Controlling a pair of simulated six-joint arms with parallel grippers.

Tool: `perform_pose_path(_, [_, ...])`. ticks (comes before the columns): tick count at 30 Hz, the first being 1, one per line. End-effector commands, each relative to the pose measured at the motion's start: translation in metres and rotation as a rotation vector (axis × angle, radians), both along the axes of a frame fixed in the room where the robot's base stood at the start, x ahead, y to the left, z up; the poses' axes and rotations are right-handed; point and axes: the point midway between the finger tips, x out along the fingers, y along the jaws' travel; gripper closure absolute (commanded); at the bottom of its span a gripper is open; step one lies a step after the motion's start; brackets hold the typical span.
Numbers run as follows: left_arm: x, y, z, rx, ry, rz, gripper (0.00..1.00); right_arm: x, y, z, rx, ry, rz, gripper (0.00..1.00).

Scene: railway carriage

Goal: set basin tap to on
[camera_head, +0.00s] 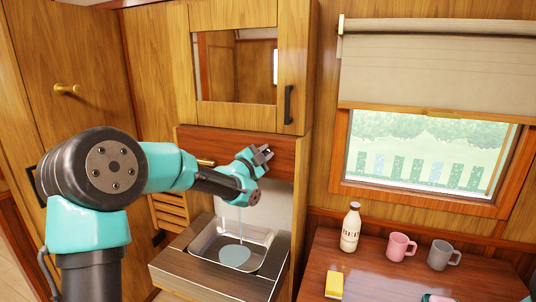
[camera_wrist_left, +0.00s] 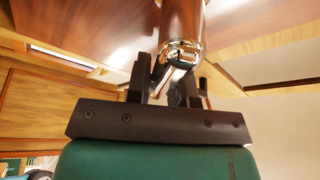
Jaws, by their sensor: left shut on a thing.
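The chrome basin tap (camera_wrist_left: 182,28) fills the top middle of the left wrist view. My left gripper (camera_wrist_left: 170,88) is shut on it, with one dark finger on each side of the metal. In the head view my left gripper (camera_head: 260,155) is at the panel above the basin (camera_head: 203,240), and the tap is mostly hidden by it. A thin pale stream (camera_head: 240,219) runs down below the gripper into the metal basin. A pale blue pool of water (camera_head: 235,256) lies in the basin.
A mirrored cabinet (camera_head: 237,65) hangs above the basin. A brass fitting (camera_head: 206,162) sits left of the gripper. On the table (camera_head: 380,272) at right stand a bottle (camera_head: 350,228), a pink mug (camera_head: 398,246) and a grey mug (camera_head: 439,255); a yellow block (camera_head: 334,284) lies nearer.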

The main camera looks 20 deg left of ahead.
Motion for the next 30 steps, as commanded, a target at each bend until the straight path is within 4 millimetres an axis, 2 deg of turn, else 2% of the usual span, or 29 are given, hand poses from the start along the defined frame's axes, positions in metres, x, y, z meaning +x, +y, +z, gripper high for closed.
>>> perform_pose_path(2, [0.000,0.000,0.000,0.000,0.000,0.000,1.00,0.000,0.000,0.000,0.000,0.000,0.000,1.00])
perform_pose_path(3, [0.000,0.000,0.000,0.000,0.001,-0.001,0.75,0.000,0.000,0.000,0.000,0.000,0.000,1.00])
perform_pose_path(10, [0.000,0.000,0.000,0.001,0.000,0.000,0.53,0.000,0.000,0.000,0.000,0.000,0.000,1.00])
perform_pose_path(22, [-0.006,0.002,-0.001,0.001,0.001,0.001,0.53,0.000,0.000,0.000,0.000,0.000,0.000,1.00])
perform_pose_path(26, [-0.020,0.007,-0.004,0.001,0.001,0.001,0.53,0.000,0.000,0.000,0.000,0.000,0.000,1.00])
perform_pose_path(30, [-0.042,0.014,-0.010,0.001,0.001,0.002,0.53,0.000,0.000,0.000,0.000,0.000,0.000,1.00])
